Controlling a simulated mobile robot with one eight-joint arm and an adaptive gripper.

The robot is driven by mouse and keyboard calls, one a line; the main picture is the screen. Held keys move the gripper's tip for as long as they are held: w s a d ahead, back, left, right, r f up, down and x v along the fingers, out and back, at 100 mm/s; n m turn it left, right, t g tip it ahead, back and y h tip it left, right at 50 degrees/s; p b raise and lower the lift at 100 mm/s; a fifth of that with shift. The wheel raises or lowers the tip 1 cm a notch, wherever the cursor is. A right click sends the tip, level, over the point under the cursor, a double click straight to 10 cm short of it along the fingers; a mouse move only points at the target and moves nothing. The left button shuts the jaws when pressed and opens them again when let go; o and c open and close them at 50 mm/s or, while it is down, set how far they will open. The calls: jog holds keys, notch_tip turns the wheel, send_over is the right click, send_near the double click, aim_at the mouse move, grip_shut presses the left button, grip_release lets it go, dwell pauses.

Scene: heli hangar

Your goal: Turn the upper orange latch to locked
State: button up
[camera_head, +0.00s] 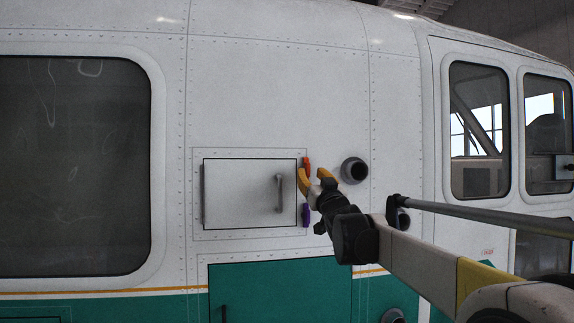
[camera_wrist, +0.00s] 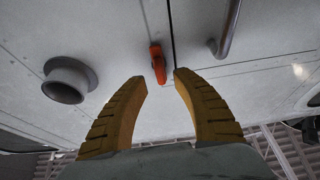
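The upper orange latch (camera_head: 307,162) sits at the upper right edge of a closed grey panel door (camera_head: 240,190) on the helicopter's side. It looks roughly upright, in line with the door seam. My gripper (camera_head: 314,175) is open just in front of it and hides its lower part in the head view. In the wrist view, the orange latch (camera_wrist: 158,63) lies just beyond and between the two yellow fingertips (camera_wrist: 160,79). No contact shows. A purple latch (camera_head: 306,214) sits lower on the same door edge.
A grey door handle (camera_head: 279,192) stands out left of my gripper and also shows in the wrist view (camera_wrist: 228,30). A round dark port (camera_head: 354,170) protrudes to the right, seen also in the wrist view (camera_wrist: 68,80). A green panel (camera_head: 280,290) lies below.

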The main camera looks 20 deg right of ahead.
aim_at(309, 169)
jog(key=p+x, duration=0.1)
jog(key=x, duration=0.3)
jog(key=shift+r, duration=0.1)
grip_shut()
